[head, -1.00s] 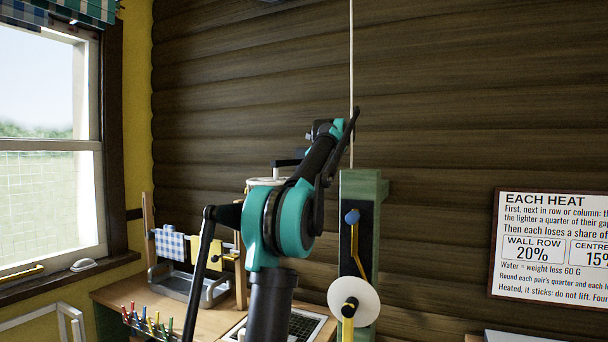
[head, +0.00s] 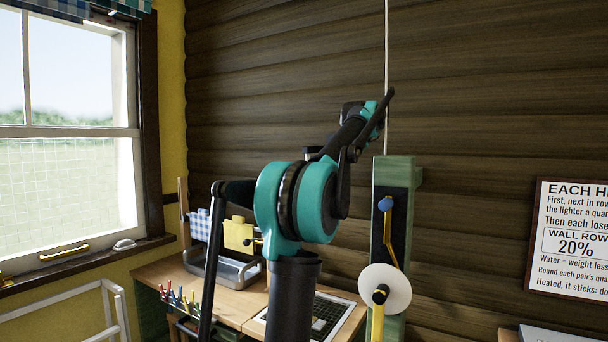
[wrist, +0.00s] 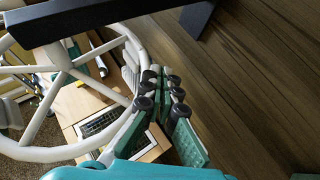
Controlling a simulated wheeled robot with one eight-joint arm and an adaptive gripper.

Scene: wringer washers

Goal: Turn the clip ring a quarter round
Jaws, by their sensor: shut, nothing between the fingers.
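A white spoked ring (wrist: 68,60), which I take to be the clip ring, fills the left of the wrist view. Its right rim passes close beside my gripper (wrist: 162,86). I cannot tell whether they touch. My gripper is shut with nothing in it, its teal-padded fingers close together.
A green post (head: 409,195) with a white disc (head: 397,288) and yellow rods stands right of my arm. A white cord (head: 387,75) runs up above it. The workbench (head: 240,306) holds a metal tray (head: 220,275) and coloured pegs. A notice hangs at right.

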